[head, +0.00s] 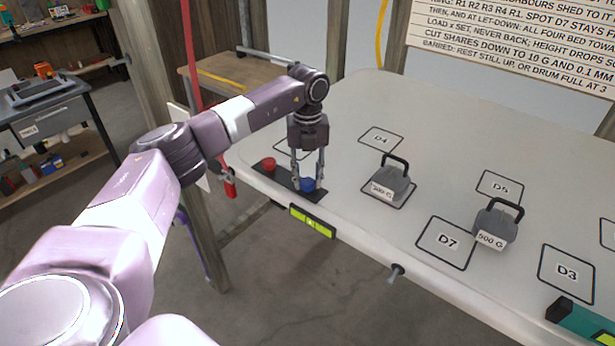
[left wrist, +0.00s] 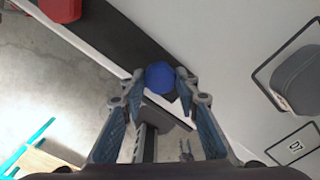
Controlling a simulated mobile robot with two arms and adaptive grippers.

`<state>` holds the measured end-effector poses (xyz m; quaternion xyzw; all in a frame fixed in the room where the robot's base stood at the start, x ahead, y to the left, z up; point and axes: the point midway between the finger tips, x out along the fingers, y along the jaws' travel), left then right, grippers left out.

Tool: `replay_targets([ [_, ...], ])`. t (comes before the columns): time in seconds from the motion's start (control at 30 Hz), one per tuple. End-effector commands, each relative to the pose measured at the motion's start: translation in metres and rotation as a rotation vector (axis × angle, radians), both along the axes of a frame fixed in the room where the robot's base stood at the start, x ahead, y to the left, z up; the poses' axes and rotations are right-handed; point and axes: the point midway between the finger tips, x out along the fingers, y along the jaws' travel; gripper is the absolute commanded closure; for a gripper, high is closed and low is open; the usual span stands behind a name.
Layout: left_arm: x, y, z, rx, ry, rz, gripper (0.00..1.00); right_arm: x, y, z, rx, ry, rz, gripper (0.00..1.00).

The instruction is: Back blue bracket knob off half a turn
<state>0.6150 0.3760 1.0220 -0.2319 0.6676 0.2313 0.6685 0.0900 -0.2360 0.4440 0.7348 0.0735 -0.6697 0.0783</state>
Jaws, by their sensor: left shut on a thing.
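The blue knob (head: 307,184) stands on a dark strip (head: 285,178) along the near left edge of the pale table top. My left gripper (head: 308,182) points down over it, with one finger on each side, and is shut on it. In the left wrist view the blue knob (left wrist: 160,75) shows between the fingertips (left wrist: 160,80). Its turn position cannot be told. A red knob (head: 268,163) sits on the same strip, to the left. My right gripper is not in view.
A yellow-green level (head: 312,221) is on the table's front edge, just below the strip. Grey weights stand right of the gripper, one near (head: 390,185) and one farther right (head: 495,225). A wooden post (head: 185,150) rises at left.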

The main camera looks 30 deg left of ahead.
Motion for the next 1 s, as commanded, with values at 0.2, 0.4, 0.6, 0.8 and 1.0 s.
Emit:
replay_targets([
  [0.2, 0.0, 0.0, 0.0, 0.0, -0.001, 0.206, 0.95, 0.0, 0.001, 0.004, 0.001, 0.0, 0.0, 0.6],
  [0.4, 0.0, 0.0, -0.001, 0.0, 0.001, 0.396, 0.95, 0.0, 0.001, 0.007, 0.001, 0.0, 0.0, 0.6],
  [0.6, 0.0, 0.0, 0.0, -0.001, 0.002, 0.583, 0.95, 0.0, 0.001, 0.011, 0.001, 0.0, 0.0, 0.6],
  [0.8, 0.0, 0.0, -0.001, 0.0, 0.002, 0.747, 0.95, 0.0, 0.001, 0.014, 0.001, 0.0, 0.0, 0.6],
  [1.0, -0.001, 0.0, -0.001, 0.001, 0.004, 0.871, 0.95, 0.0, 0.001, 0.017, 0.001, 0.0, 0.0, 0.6],
])
